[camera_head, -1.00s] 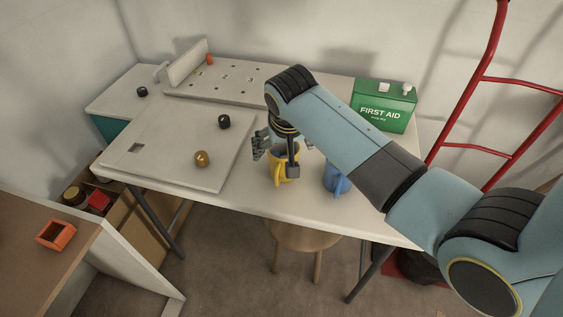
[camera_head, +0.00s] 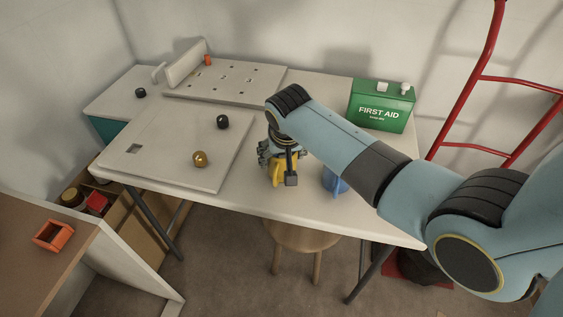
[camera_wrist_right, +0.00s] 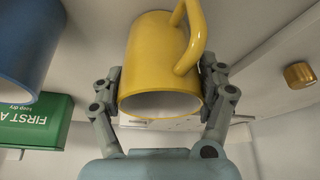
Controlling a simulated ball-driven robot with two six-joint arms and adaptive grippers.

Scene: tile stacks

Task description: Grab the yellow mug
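The yellow mug (camera_head: 276,174) stands on the white table, partly hidden by my right gripper (camera_head: 279,165). In the right wrist view, the mug (camera_wrist_right: 160,62) fills the middle, its open rim toward me and its handle at the upper right. The fingers of my right gripper (camera_wrist_right: 162,82) lie against the mug on both sides, shut on it near the rim. My left gripper is not in view.
A blue mug (camera_head: 333,181) stands close to the right, partly behind my arm. A green first aid box (camera_head: 381,106) is at the back right. A grey board with a gold knob (camera_head: 200,158) and a black knob (camera_head: 222,122) lies to the left.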

